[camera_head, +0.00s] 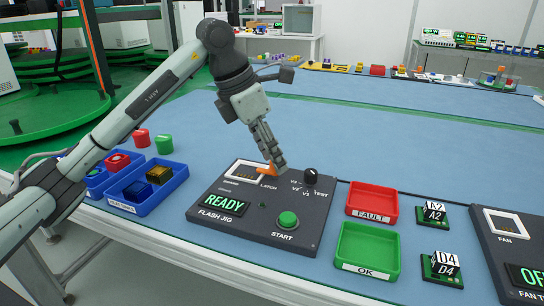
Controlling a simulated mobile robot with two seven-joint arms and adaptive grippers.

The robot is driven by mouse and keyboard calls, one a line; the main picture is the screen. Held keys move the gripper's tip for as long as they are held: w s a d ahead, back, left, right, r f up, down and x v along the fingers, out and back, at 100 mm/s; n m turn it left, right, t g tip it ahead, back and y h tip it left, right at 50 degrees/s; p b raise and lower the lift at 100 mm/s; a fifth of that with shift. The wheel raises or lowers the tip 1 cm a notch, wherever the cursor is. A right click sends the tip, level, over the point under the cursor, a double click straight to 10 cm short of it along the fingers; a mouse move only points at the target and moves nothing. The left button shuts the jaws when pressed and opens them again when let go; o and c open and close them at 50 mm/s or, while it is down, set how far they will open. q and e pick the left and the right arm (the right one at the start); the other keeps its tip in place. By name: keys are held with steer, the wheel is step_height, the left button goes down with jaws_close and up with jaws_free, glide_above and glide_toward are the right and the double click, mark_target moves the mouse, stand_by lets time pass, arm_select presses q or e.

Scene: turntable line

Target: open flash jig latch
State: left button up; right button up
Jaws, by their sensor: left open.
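The flash jig (250,226) is a dark grey box on the blue table, with a lit READY display (224,203), a green START button (288,219) and a black selector knob (311,176). A white-framed socket (246,172) is at its back left. An orange latch (269,169) stands beside the socket, by the LATCH label. My left gripper (277,161) reaches down from above with its fingertips at the latch. It is open. The fingers partly hide the latch, and I cannot tell whether they touch it. My right gripper is out of view.
A red FAULT tray (372,187) and a green OK tray (395,252) stand right of the jig. Blocks A2 (433,213) and D4 (444,264) sit further right, near a fan tester (506,228). A blue bin (127,206) stands left. The table behind the jig is clear.

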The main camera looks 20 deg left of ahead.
arm_select(q)
steer(key=shift+w+d+f, duration=0.1)
steer(key=shift+f, duration=0.3)
jaws_close()
